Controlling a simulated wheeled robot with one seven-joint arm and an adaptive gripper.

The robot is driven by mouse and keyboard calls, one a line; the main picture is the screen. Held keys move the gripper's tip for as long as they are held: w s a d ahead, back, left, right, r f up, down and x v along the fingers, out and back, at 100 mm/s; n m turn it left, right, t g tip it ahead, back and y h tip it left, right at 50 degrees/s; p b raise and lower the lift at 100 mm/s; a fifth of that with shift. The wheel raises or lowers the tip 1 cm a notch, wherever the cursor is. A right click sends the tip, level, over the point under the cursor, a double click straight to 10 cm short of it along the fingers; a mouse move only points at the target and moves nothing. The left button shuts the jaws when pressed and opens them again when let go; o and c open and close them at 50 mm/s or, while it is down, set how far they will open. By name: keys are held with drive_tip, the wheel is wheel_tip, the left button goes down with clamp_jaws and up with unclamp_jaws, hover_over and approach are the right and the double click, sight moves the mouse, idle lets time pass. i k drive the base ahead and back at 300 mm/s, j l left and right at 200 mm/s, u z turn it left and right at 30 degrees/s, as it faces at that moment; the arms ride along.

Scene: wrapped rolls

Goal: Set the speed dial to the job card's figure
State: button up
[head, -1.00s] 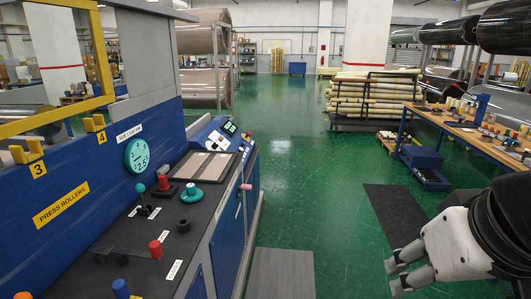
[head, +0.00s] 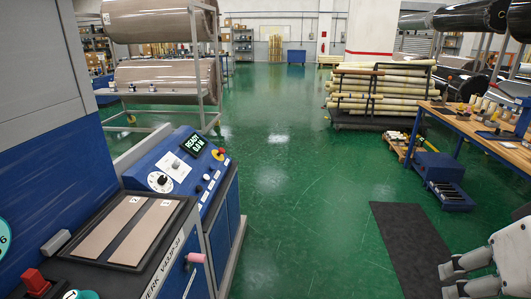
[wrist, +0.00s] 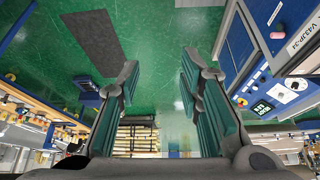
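The speed dial is probably the round white-faced knob (head: 159,182) on the sloped blue control panel (head: 178,160) at the left; its marks are too small to read. A lit display (head: 194,144) beside it reads READY with a figure below. The panel also shows at the right of the wrist view (wrist: 272,98). I cannot make out a job card. My gripper (head: 452,283) is at the lower right, well away from the panel. In the wrist view my gripper (wrist: 157,80) has its fingers apart with nothing between them.
The black machine top (head: 60,268) carries two tan plates (head: 140,232), a red block and a teal knob. A pink-ended handle (head: 194,258) juts from its side. A wooden workbench (head: 490,140) stands at the right. The green floor (head: 285,220) between is clear, with a dark mat (head: 410,245).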

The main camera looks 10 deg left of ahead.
sight(163, 178)
drive_tip(key=i+l+u, duration=0.1)
drive_tip(key=i+u, duration=0.25)
drive_tip(key=i, duration=0.25)
drive_tip(key=i+l+u, duration=0.35)
drive_tip(key=i, duration=0.2)
drive_tip(key=i+l+u, duration=0.4)
drive_tip(key=i, duration=0.15)
drive_tip(key=i+l+u, duration=0.6)
drive_tip(key=l, duration=0.15)
drive_tip(key=i+l+u, duration=0.15)
drive_tip(key=l+u, duration=0.15)
drive_tip(key=l, duration=0.1)
